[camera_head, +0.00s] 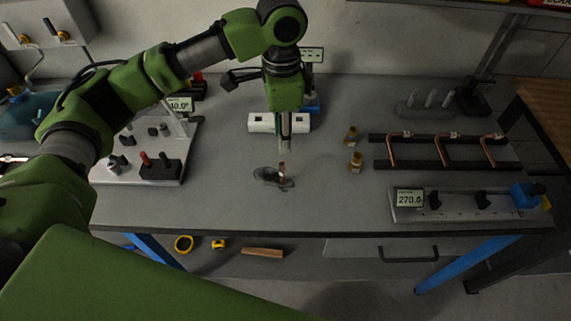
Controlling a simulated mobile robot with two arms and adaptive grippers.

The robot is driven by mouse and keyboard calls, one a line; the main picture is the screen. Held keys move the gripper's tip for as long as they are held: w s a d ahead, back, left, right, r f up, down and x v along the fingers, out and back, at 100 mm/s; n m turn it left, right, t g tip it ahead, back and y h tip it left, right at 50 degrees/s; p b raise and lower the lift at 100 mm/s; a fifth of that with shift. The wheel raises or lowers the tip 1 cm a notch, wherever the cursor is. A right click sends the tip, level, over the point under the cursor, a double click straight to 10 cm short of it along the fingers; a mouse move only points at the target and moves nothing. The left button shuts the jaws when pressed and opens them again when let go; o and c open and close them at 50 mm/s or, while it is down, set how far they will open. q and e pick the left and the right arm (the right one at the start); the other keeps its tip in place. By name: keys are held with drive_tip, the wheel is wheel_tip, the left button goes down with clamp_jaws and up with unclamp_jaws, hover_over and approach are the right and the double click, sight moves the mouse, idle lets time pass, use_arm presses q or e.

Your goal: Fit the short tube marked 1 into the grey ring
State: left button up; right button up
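My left gripper (284,146) comes down over the middle of the bench with its fingers pointing down. From this angle I cannot tell whether the fingers are open or shut. Just below the fingertips, a small reddish copper-coloured piece (282,169) stands upright, apparently a short tube; no number on it is readable. It is at the right side of a dark grey round piece (266,174) lying on the bench, possibly the ring. I cannot tell whether it is inside or beside it. My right gripper is not in view.
A white block (258,123) lies behind the gripper. Two small brass fittings (355,161) stand to the right, before a dark rack (428,165) with bent copper tubes. A gauge fixture reading 270 (460,205) lies front right. A white board (165,172) with fixtures is left. The bench front-centre is clear.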

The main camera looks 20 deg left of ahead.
sight(282, 164)
use_arm(q)
drive_tip(key=f, duration=0.2)
drive_tip(key=f+p, duration=0.1)
drive_tip(key=f, duration=0.3)
drive_tip(key=shift+s+f, duration=0.25)
drive_tip(key=shift+f, duration=0.15)
wheel_tip(282, 164, down, 4)
drive_tip(key=shift+w+a+f+p, duration=0.1)
drive_tip(key=shift+w+p, duration=0.05)
drive_tip(key=shift+p, duration=1)
drive_tip(key=shift+w+f, duration=0.1)
drive_tip(key=shift+f, duration=0.25)
clamp_jaws()
